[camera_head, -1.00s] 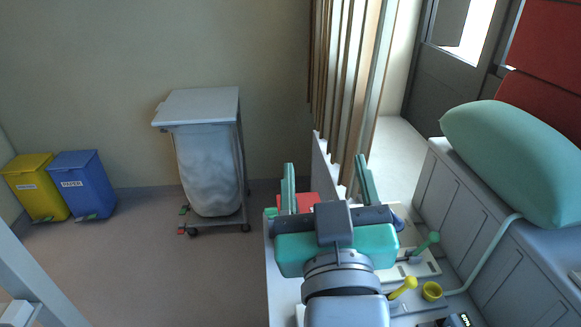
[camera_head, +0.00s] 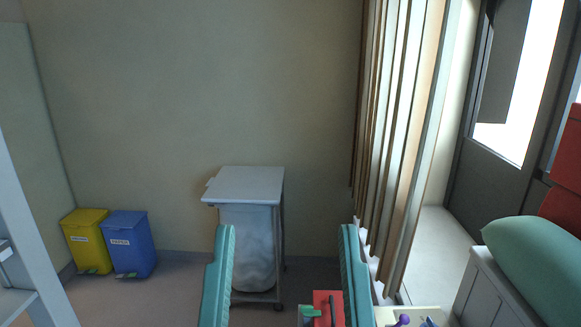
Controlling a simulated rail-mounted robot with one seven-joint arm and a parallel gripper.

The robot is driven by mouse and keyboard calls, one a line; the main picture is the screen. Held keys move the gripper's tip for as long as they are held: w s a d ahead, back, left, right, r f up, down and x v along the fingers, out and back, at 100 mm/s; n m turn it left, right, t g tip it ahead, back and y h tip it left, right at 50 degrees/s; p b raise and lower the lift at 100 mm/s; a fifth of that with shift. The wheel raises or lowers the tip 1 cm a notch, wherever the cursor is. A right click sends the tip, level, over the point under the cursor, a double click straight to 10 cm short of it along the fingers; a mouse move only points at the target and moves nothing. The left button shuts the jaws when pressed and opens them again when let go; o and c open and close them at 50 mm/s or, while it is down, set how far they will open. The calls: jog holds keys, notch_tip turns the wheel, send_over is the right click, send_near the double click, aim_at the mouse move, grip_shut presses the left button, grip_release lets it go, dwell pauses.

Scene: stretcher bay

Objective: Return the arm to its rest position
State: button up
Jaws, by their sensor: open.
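My gripper (camera_head: 286,238) shows at the bottom middle of the head view. Its two teal fingers stand upright and wide apart, with nothing held between them. The gripper's body and the rest of my arm are below the picture's edge. Behind and between the fingers, part of a red object (camera_head: 325,300) with a green part shows low in the view.
A white-lidded bag cart (camera_head: 247,183) stands by the wall behind the fingers. Yellow (camera_head: 86,240) and blue (camera_head: 129,243) bins stand at the left. Wooden slats (camera_head: 395,130) rise at the right. A teal pillow (camera_head: 530,262) lies on a grey cabinet (camera_head: 487,290) at the far right.

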notch_tip(320, 180, up, 6)
jog(key=p, duration=0.2)
jog(key=shift+r+p, duration=0.2)
jog(key=shift+p, duration=0.2)
